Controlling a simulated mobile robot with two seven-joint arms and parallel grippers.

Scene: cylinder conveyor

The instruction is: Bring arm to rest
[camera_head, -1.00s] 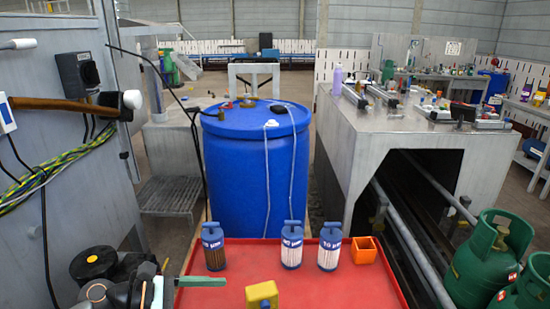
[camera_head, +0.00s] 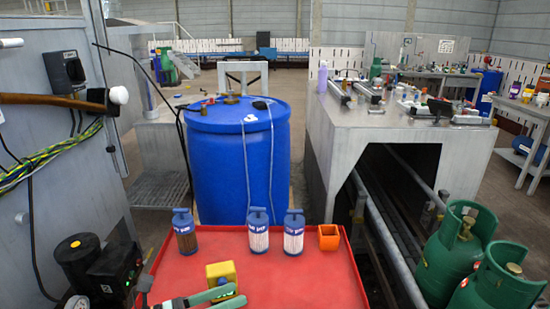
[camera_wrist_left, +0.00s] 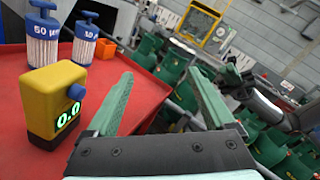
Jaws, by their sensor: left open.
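My left gripper (camera_head: 238,294) has green fingers and is over the near left part of the red tray (camera_head: 300,282). In the left wrist view the fingers (camera_wrist_left: 160,76) are apart with nothing between them. A yellow device (camera_head: 221,274) stands on the tray close beside the fingers; in the wrist view the device (camera_wrist_left: 55,90) is left of them and its display reads 0.0. My right gripper cannot be made out in either view.
Three blue-capped cylinders (camera_head: 185,234) (camera_head: 258,232) (camera_head: 293,234) and an orange holder (camera_head: 328,237) stand along the tray's far edge. A blue barrel (camera_head: 238,160) is behind. A grey conveyor housing (camera_head: 400,125) and green gas bottles (camera_head: 455,238) are on the right.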

